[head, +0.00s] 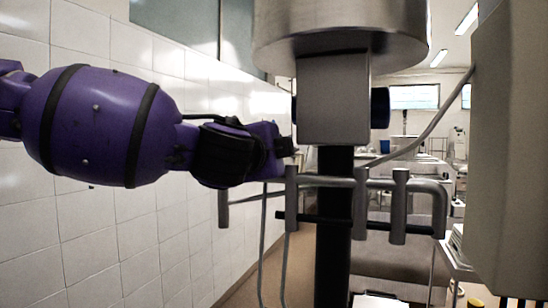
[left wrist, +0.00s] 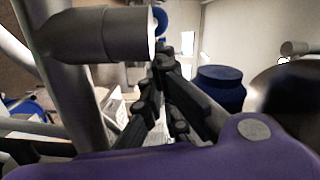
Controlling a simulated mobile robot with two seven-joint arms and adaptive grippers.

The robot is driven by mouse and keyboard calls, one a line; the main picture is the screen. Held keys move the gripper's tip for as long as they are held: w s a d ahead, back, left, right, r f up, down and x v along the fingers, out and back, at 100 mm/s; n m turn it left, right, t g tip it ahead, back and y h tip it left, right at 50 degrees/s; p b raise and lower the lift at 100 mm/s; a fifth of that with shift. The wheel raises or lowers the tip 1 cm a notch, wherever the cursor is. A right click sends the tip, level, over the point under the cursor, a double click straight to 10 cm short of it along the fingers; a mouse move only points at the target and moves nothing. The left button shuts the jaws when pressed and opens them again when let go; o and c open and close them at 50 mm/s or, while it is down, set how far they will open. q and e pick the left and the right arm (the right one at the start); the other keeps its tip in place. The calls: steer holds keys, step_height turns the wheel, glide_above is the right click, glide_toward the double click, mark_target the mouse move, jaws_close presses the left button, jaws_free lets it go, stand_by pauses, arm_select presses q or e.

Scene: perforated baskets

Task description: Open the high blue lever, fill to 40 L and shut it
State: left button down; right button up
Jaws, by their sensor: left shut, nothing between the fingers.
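My left gripper (head: 288,148) comes in from the left on a purple arm. Its fingertips are beside the lower left of a grey block (head: 333,105), just above a grey pipe rack (head: 330,181). In the left wrist view its dark fingers (left wrist: 164,62) are together with nothing between them. A bright blue part (left wrist: 160,19) shows behind a grey pipe end (left wrist: 118,35) by the fingertips; I cannot tell whether it is the high lever. A dark blue knob (head: 380,108) sticks out right of the block. No level marking is readable. My right gripper is not in view.
A wide metal drum (head: 340,35) sits above the block, and a black column (head: 333,250) stands below it. A large beige cabinet (head: 512,150) closes the right side. A white tiled wall (head: 110,225) runs along the left. Thin vertical pipes (head: 264,235) stand below the gripper.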

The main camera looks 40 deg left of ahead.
arm_select(q)
steer(key=shift+w, duration=0.2)
steer(key=shift+a, duration=0.15)
steer(key=shift+w, duration=0.1)
steer(key=shift+w+a, duration=0.2)
steer(key=shift+a, duration=0.4)
steer(key=shift+d, duration=0.1)
steer(key=shift+s, duration=0.15)
